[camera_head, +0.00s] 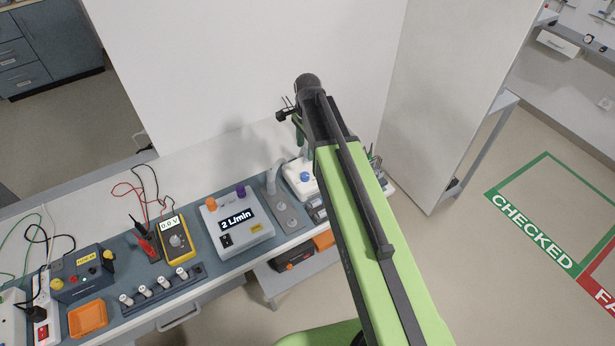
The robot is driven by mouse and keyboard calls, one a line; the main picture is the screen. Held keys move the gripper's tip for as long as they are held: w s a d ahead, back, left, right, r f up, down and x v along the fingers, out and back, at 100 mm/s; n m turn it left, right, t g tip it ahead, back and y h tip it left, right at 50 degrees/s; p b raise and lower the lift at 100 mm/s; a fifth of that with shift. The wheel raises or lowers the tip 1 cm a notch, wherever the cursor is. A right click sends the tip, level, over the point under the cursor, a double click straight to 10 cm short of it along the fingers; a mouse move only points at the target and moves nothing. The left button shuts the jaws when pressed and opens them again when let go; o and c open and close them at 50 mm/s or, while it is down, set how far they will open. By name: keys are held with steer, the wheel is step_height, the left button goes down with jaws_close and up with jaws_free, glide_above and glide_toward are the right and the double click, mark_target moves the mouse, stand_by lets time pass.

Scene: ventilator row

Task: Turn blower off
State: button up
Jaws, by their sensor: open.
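A white box with a lit "2 L/min" display (237,219) stands on the bench mat. I see no readable blower label, so I cannot tell for certain which unit is the blower. A second white unit with a blue knob (305,176) stands to its right, partly hidden by my arm. My gripper (287,114) is open and raised above the back of the bench, up and right of the display box. My arm hides part of it.
A yellow meter reading 0.0 V (175,240), a rack of white-topped pieces (155,289), an orange tray (88,319) and a power strip (41,322) stand to the left. A tall white panel (445,95) stands at right.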

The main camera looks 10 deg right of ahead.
mark_target(305, 174)
steer(key=f+b, duration=0.8)
steer(key=f, duration=0.1)
steer(key=f+b, duration=0.4)
steer(key=f, duration=0.1)
steer(key=shift+w+a, duration=0.1)
steer(key=shift+w, duration=0.2)
steer(key=shift+r, duration=0.15)
steer(key=shift+c, duration=0.2)
steer(key=shift+r, duration=0.1)
jaws_close()
steer(key=shift+d, duration=0.45)
steer(key=shift+a, duration=0.4)
